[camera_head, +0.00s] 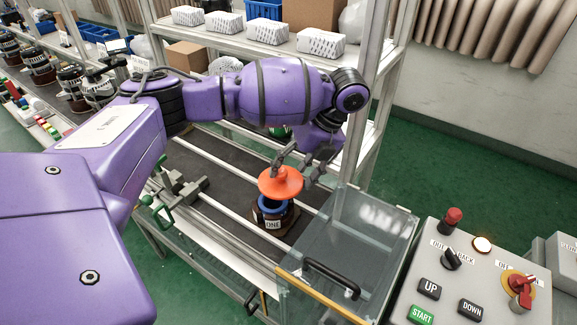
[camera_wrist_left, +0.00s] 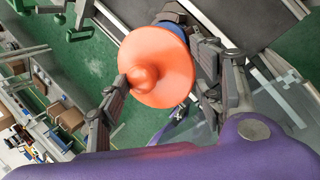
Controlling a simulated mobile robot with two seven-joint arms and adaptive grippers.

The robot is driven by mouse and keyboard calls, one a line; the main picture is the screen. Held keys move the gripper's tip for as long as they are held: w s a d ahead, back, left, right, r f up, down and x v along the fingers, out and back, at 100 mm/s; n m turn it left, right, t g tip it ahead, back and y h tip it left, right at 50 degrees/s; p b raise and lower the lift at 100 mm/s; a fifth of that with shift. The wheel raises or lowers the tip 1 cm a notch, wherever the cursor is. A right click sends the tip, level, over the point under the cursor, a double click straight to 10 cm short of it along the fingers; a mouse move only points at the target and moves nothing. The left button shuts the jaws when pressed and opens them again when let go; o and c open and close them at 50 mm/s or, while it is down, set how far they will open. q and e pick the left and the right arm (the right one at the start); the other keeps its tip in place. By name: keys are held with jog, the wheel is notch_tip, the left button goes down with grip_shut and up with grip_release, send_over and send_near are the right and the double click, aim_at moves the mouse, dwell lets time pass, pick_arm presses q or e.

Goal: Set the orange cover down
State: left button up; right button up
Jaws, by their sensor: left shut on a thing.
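The orange cover (camera_head: 281,182) is a round disc with a knob on top. In the head view it is tilted and just above a dark cylindrical part with a blue ring (camera_head: 272,206) and a white label, on the dark conveyor (camera_head: 200,165). I cannot tell whether cover and ring touch. My left gripper (camera_head: 292,170) is shut on the orange cover. In the left wrist view the cover (camera_wrist_left: 157,68) sits between the two fingers, and a bit of the blue ring (camera_wrist_left: 172,15) shows behind its edge. My right gripper is not in view.
A clear guard box (camera_head: 350,250) with a black handle stands just right of the part. A control panel (camera_head: 465,270) is at the lower right. A green-handled clamp (camera_head: 178,192) is left of the part. A shelf rack (camera_head: 240,35) with white packages stands behind.

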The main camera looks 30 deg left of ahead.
aim_at(282, 184)
pick_arm(q)
jog(key=shift+a+f, duration=0.85)
jog(key=shift+f, duration=0.1)
jog(key=x, duration=0.4)
jog(key=shift+w+d+f, duration=0.1)
jog(key=shift+w, duration=0.25)
jog(key=shift+f, duration=0.3)
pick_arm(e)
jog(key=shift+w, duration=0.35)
pick_arm(q)
jog(key=shift+f, duration=0.1)
jog(key=shift+f, duration=0.5)
jog(key=o, duration=1.2)
jog(key=shift+c, duration=0.2)
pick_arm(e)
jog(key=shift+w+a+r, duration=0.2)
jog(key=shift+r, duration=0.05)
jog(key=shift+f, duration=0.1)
